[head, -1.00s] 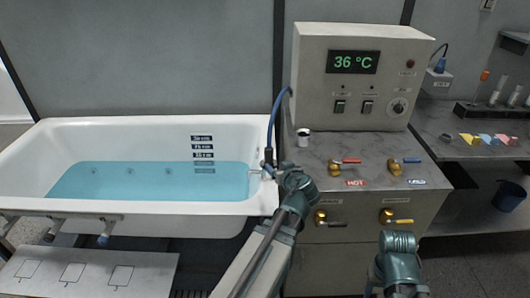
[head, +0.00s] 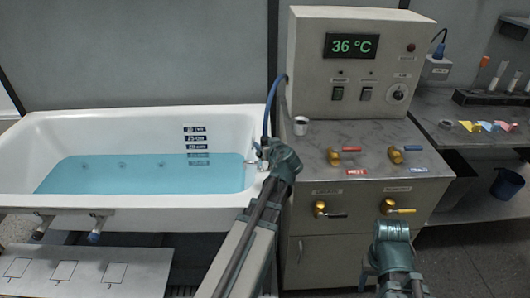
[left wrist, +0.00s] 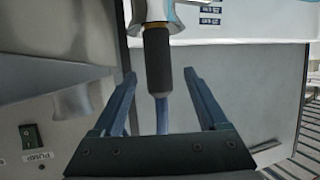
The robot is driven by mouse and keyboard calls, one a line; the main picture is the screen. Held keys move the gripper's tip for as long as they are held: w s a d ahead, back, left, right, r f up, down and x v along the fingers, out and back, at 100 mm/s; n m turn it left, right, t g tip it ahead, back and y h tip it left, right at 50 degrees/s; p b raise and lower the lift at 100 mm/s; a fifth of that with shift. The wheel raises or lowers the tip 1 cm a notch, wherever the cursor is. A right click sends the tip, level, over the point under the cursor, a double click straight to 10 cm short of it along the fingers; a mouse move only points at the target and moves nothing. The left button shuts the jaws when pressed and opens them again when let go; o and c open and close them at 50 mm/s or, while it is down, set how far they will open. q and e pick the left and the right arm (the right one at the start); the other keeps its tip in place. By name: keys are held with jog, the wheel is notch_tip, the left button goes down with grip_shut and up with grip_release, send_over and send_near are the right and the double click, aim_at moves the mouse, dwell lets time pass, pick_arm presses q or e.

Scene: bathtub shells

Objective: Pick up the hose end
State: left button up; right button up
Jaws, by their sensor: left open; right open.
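The blue hose (head: 269,105) runs from the control box down to the tub's right rim. In the left wrist view, the hose end (left wrist: 157,62) has a dark grip, a brass ring and a pale fitting above it. My left gripper (left wrist: 160,76) is open, with one finger on each side of the lower grip and hose; gaps show on both sides. In the head view, my left gripper (head: 262,152) is at the tub's right rim, and its wrist partly hides the hose end. My right gripper (head: 368,270) is low in front of the cabinet, mostly hidden by its own wrist.
The white bathtub (head: 110,125) holds blue water. A numbered board (head: 85,270) is at lower left. A side bench (head: 450,110) is at right.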

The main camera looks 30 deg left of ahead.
pick_arm(q)
jog(key=shift+b+x, duration=0.9)
jog(key=shift+x, duration=1.8)
jog(key=shift+r, duration=0.15)
jog(key=shift+c, duration=0.6)
grip_shut()
